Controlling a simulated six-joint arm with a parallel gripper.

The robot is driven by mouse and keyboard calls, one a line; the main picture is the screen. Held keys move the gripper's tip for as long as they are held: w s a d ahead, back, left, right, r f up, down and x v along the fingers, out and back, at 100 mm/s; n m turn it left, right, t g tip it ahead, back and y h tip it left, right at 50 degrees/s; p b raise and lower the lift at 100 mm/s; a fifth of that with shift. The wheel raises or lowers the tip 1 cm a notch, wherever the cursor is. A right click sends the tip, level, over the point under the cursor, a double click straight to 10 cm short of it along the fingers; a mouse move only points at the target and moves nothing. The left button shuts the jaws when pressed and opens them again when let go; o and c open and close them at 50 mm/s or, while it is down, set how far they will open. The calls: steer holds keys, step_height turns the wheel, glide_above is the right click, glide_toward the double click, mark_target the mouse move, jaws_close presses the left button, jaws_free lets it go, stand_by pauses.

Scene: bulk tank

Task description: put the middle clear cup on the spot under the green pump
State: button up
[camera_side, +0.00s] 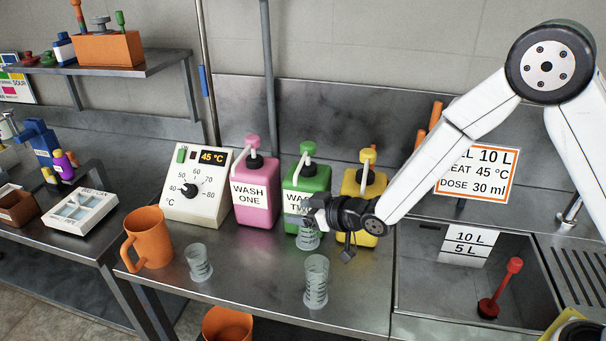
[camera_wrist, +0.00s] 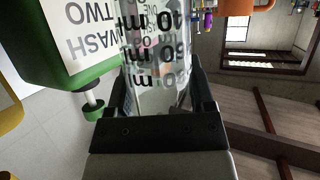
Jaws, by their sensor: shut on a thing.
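My gripper (camera_side: 318,220) is shut on a clear cup with dark markings (camera_side: 309,238), held roughly upright in front of the green WASH TWO jug (camera_side: 305,178). In the wrist view the same cup (camera_wrist: 155,50) stands between the two fingers of my gripper (camera_wrist: 162,95), with the green jug (camera_wrist: 75,45) close beside it. The green pump (camera_side: 307,148) tops the jug. The spot under it is hidden by my gripper and the cup. I cannot tell whether the cup's base touches the counter. Two other clear cups stand on the counter, one left (camera_side: 198,264) and one nearer the front (camera_side: 316,284).
A pink WASH ONE jug (camera_side: 256,190) and a yellow jug (camera_side: 361,190) flank the green one. A temperature dial box (camera_side: 197,188) and an orange mug (camera_side: 148,238) stand left. A sink (camera_side: 455,280) is at right. The counter between the loose cups (camera_side: 250,275) is clear.

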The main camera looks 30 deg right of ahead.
steer(key=shift+w+a+f, duration=0.2)
steer(key=shift+w+f, duration=0.55)
steer(key=shift+f, duration=0.2)
steer(key=shift+w+a+f, duration=0.2)
steer(key=shift+w+f, duration=0.55)
steer(key=shift+f, duration=0.15)
steer(key=shift+w+a+f, duration=0.1)
steer(key=shift+w+f, duration=0.05)
steer(key=shift+f, duration=0.8)
steer(key=shift+w+f, duration=0.1)
steer(key=shift+f, duration=0.8)
steer(key=shift+f, duration=0.15)
steer(key=o, duration=1.2)
steer(key=shift+r, duration=0.2)
